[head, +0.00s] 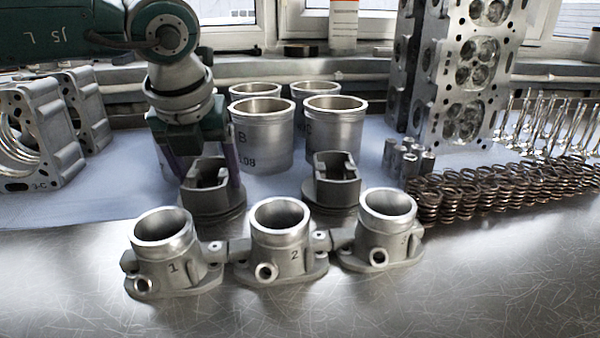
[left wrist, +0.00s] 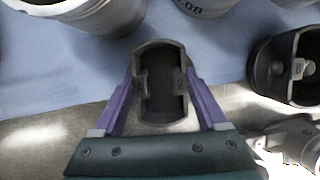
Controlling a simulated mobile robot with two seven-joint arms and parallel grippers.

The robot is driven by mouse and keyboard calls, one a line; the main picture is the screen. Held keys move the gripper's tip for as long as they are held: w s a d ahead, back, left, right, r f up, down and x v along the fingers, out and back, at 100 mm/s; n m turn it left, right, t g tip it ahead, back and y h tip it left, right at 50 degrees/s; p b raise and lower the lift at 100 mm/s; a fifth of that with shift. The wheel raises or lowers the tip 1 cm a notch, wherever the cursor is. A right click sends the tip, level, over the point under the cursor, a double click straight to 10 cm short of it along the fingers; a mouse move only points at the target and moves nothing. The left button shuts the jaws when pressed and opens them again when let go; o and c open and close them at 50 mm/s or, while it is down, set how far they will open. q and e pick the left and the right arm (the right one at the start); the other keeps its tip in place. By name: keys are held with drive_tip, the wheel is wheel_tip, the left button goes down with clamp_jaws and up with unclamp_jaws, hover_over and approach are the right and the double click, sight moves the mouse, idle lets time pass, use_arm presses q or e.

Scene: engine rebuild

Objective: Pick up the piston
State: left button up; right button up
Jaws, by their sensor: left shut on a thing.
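Two dark grey pistons stand behind the three numbered cylinders in the head view. My left gripper (head: 203,168) comes down from above onto the left piston (head: 211,199), with one purple finger on each side of it. In the left wrist view the left gripper (left wrist: 163,110) is shut on this piston (left wrist: 160,60), whose hollow end faces the camera. The other piston (head: 336,183) stands apart to the right; it also shows in the left wrist view (left wrist: 275,68). I cannot tell whether the gripped piston touches the table. My right gripper is not in view.
Numbered cylinders, with cylinder 2 (head: 283,250) in the middle, stand close in front of the pistons. Cylinder liners (head: 263,143) stand behind. Springs (head: 500,192), valves (head: 545,125) and a tall cylinder head (head: 463,80) are at right. The front metal table (head: 450,295) is clear.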

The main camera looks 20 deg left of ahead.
use_arm(q)
clamp_jaws()
drive_tip(key=shift+r, duration=0.1)
idle(0.3)
